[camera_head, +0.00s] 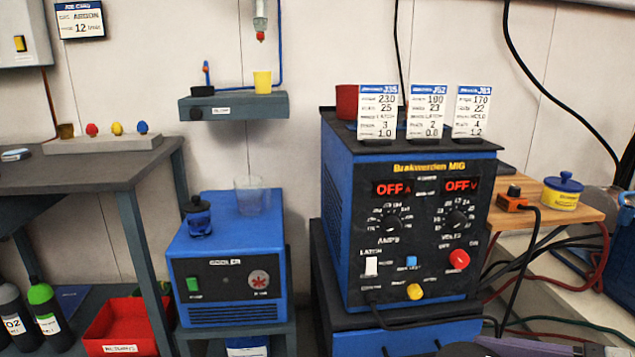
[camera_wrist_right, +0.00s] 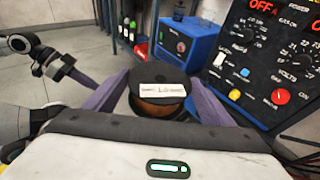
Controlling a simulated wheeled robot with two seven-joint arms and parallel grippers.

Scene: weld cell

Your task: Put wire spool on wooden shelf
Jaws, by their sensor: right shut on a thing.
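The wire spool (camera_wrist_right: 158,92), coppery brown with a dark top and a white label, sits between the purple fingers of my right gripper (camera_wrist_right: 160,100) in the right wrist view. The gripper is shut on it. The spool's lower part is hidden behind the gripper body. The wooden shelf (camera_head: 527,222) is at the right in the head view, beside the blue welder. A yellow tin with a blue lid (camera_head: 561,192) and an orange block with a black knob (camera_head: 513,200) stand on it.
The blue MIG welder (camera_head: 335,215), with several cards on top, stands left of the shelf. Dark and red cables hang around the shelf. A blue cooler (camera_head: 185,250) and a grey table (camera_head: 80,173) are further left. Bare shelf shows around the tin and block.

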